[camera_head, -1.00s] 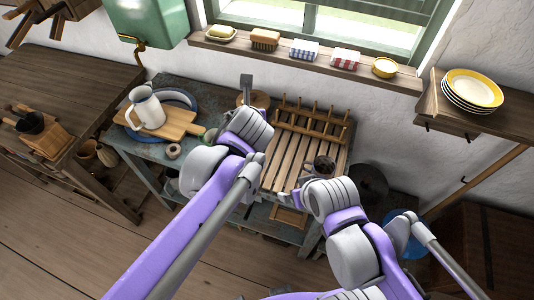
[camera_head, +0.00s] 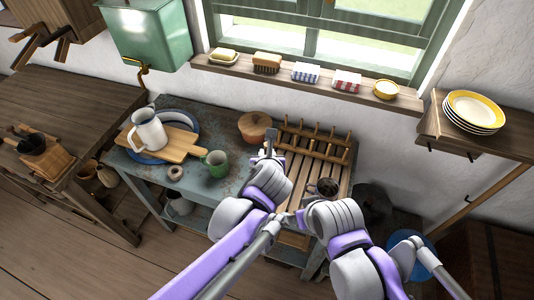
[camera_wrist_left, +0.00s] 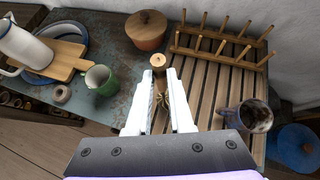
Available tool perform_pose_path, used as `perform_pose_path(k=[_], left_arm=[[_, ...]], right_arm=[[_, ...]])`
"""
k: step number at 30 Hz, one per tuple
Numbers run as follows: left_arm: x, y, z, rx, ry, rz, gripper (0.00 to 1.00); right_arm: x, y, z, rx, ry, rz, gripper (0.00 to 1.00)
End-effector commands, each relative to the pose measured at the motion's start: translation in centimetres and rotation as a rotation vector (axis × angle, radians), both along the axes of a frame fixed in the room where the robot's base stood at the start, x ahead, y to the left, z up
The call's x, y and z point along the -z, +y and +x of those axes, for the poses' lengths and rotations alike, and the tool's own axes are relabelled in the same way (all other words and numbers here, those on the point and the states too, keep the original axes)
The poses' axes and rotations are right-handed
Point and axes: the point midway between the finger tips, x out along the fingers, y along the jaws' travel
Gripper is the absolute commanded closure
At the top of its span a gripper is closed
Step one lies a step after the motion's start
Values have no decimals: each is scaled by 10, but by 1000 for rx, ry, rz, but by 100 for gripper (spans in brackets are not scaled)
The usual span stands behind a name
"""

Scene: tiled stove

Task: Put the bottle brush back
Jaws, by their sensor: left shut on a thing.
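My left gripper (camera_wrist_left: 160,92) is shut on the bottle brush (camera_wrist_left: 158,62). Its round wooden end sticks up beyond the fingers and some bristles show between them. In the head view the left gripper (camera_head: 269,148) is above the left edge of the slatted wooden rack (camera_head: 301,165); the brush is hard to make out there. A dark-mouthed mug (camera_head: 327,187) stands on the rack's right side, also in the left wrist view (camera_wrist_left: 257,116).
A green mug (camera_head: 215,163), a lidded clay pot (camera_head: 253,126) and a white jug (camera_head: 148,132) on a wooden board (camera_head: 178,144) stand on the table left of the rack. Upright pegs (camera_head: 315,138) line the rack's back. A windowsill (camera_head: 300,76) is behind.

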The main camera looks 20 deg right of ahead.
Motion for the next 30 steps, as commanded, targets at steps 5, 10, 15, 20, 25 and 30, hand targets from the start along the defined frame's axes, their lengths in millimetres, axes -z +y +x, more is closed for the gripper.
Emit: perform_pose_path(k=[5, 10, 15, 20, 25, 30], left_arm=[[0, 0, 0, 0, -1, 0, 100], [4, 0, 0, 0, 0, 0, 100], [3, 0, 0, 0, 0, 0, 55], [3, 0, 0, 0, 0, 0, 50], [1, 0, 0, 0, -1, 0, 50], [-8, 2, -9, 2, -1, 1, 50]], right_arm=[[0, 0, 0, 0, 0, 0, 0], [4, 0, -2, 0, 4, 0, 0], [3, 0, -2, 0, 3, 0, 0], [3, 0, -2, 0, 3, 0, 0], [2, 0, -1, 0, 2, 0, 0], [-1, 0, 0, 0, -1, 0, 0]])
